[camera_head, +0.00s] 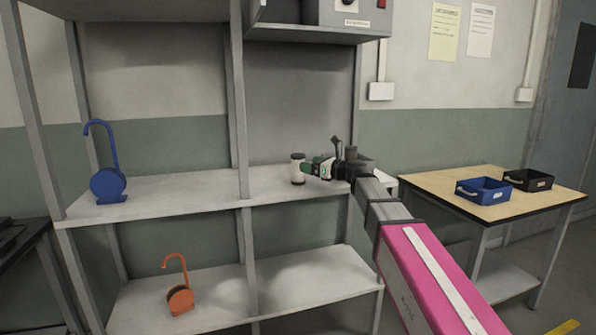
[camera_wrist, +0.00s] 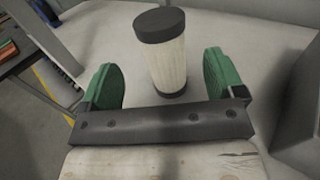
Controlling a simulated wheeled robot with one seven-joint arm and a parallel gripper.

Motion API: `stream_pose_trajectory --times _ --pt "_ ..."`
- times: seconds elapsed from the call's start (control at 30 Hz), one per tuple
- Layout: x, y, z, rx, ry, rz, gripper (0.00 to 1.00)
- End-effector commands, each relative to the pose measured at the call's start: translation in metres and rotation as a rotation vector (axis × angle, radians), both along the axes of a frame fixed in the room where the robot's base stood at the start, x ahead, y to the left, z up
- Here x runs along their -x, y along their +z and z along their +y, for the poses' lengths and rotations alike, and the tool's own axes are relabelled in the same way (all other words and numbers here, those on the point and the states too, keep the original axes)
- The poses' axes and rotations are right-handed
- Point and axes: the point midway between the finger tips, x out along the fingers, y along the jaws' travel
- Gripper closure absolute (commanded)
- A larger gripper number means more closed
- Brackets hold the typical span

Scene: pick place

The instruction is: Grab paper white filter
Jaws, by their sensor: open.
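The paper white filter (camera_head: 297,170) is a small white cylinder with dark end caps. It stands upright on the middle shelf, right of the centre post. In the wrist view the filter (camera_wrist: 166,55) shows a pale pleated body. My gripper (camera_head: 309,168) comes in from the right and is close beside the filter. In the wrist view my gripper (camera_wrist: 165,82) is open, with one green pad on each side of the filter's lower part. Both pads are visibly apart from it in the picture.
The grey shelf (camera_head: 170,197) has upright posts. A blue hooked object (camera_head: 108,184) stands on the middle shelf and an orange one (camera_head: 180,298) below. A wooden-top table (camera_head: 440,184) at right holds a blue bin (camera_head: 484,191) and a black bin (camera_head: 528,180).

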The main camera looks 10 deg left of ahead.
Motion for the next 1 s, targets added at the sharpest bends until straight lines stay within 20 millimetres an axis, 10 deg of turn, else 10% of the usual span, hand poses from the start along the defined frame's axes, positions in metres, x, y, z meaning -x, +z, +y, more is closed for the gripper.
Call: stream_pose_trajectory --times 0.6,0.77,1.0 --pt "-0.019 0.003 0.044 0.000 0.000 0.000 0.12" --pt "-0.019 0.003 0.044 0.000 0.000 0.000 0.64" --pt "-0.019 0.003 0.044 0.000 0.000 0.000 0.69"
